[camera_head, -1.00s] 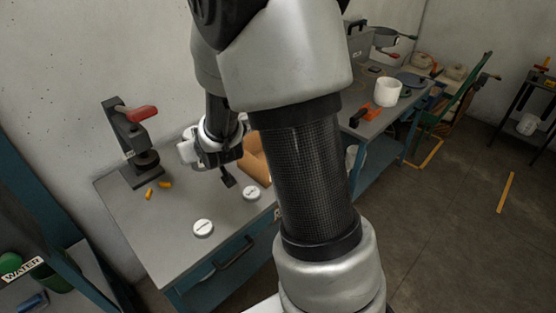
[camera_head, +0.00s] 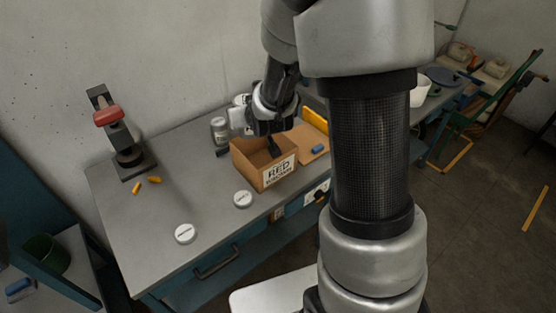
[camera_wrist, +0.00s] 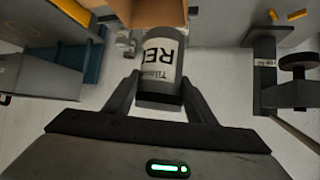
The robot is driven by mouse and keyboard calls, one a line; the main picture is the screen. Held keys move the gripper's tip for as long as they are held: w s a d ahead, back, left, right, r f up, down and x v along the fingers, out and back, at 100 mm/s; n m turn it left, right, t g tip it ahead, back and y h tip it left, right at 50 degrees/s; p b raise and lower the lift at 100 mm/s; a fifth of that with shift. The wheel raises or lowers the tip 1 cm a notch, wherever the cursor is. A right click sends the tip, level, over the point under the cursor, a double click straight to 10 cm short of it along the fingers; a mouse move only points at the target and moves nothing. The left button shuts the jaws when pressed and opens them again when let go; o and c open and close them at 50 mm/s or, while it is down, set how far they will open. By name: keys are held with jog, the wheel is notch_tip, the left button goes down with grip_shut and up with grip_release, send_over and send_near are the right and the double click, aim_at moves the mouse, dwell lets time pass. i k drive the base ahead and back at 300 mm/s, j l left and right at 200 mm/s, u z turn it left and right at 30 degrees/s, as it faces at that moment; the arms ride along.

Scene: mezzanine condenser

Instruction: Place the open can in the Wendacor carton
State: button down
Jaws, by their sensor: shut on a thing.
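The carton (camera_head: 258,180) is an open brown box with a label reading "RED" and a smaller line I cannot read. It stands on the grey bench in the head view. My gripper (camera_head: 272,148) is over its opening, fingers pointing down. In the wrist view my gripper (camera_wrist: 158,90) is shut on a dark can (camera_wrist: 163,65) with a white label starting "RE". A brown carton wall (camera_wrist: 150,12) shows beyond the can. The held can is not clearly visible in the head view. I cannot tell whether it is inside the carton or above it.
A grey can (camera_head: 218,130) stands behind the carton. Two white lids (camera_head: 185,233) (camera_head: 243,199) lie in front, with yellow plugs (camera_head: 147,183) near a red-handled press (camera_head: 125,140). A blue piece (camera_head: 318,148) lies right of the carton. The bench's front left is mostly clear.

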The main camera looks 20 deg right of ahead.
aim_at(258, 164)
jog(key=i+l+z, duration=0.1)
jog(key=l, duration=0.3)
jog(key=i+l, duration=0.25)
jog(key=l, duration=0.15)
jog(key=i+l+z, duration=0.15)
jog(key=l, duration=0.2)
jog(key=i+l, duration=0.2)
jog(key=l, duration=0.2)
jog(key=z, duration=0.05)
